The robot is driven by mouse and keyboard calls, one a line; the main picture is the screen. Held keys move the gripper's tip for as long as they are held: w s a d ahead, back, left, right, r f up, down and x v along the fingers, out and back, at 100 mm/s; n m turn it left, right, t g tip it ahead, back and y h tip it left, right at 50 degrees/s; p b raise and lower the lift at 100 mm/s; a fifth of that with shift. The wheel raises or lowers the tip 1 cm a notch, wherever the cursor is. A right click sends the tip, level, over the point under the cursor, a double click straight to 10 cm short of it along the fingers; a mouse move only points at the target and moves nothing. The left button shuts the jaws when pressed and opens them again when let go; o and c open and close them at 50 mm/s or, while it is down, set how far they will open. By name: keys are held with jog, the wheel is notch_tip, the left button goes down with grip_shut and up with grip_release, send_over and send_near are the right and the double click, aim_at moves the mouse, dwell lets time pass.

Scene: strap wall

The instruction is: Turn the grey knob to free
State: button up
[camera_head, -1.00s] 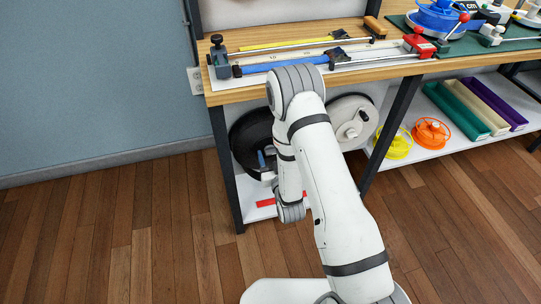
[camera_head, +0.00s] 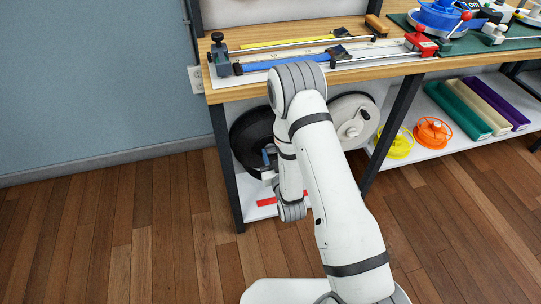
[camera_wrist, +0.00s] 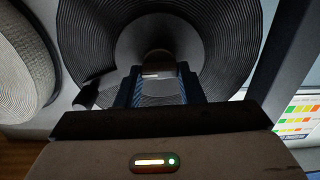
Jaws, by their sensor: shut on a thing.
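A large black ribbed reel (camera_wrist: 222,45) fills the wrist view. It also shows under the bench in the head view (camera_head: 245,130), partly behind my arm. My gripper (camera_wrist: 158,88) is at the middle of this reel, its two dark-blue fingers on either side of the hub. It is shut on the grey knob (camera_wrist: 154,73), of which only a small part shows between the fingers. The knob's markings and turn angle cannot be read. In the head view the gripper is mostly hidden by my arm; a blue bit of it (camera_head: 266,156) shows.
A white reel (camera_head: 352,122) stands right of the black one; its edge shows at the wrist view's left. A dark bench leg (camera_head: 392,135) is further right. A red strip (camera_head: 268,200) lies on the lower shelf. The bench top holds a blue bar (camera_head: 285,63) and clamps.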

aim_at(271, 153)
jog(key=shift+s+a+f+n+b, duration=0.1)
jog(key=shift+n+b, duration=2.45)
jog(key=shift+n, duration=0.35)
jog(key=shift+w+a+f+n+b, duration=0.1)
jog(key=shift+n+b, duration=2.5)
jog(key=shift+n, duration=0.3)
jog(key=shift+s+a+f+n+b, duration=0.1)
jog(key=shift+n+b, duration=2.45)
jog(key=shift+n, duration=0.35)
jog(key=shift+r, duration=0.1)
jog(key=o, duration=1)
jog(key=shift+d, duration=0.1)
jog(key=v, duration=0.1)
jog(key=p+v, duration=0.1)
jog(key=shift+s+r, duration=0.2)
jog(key=shift+s, duration=0.15)
jog(key=p, duration=0.3)
jog(key=shift+s+d, duration=0.15)
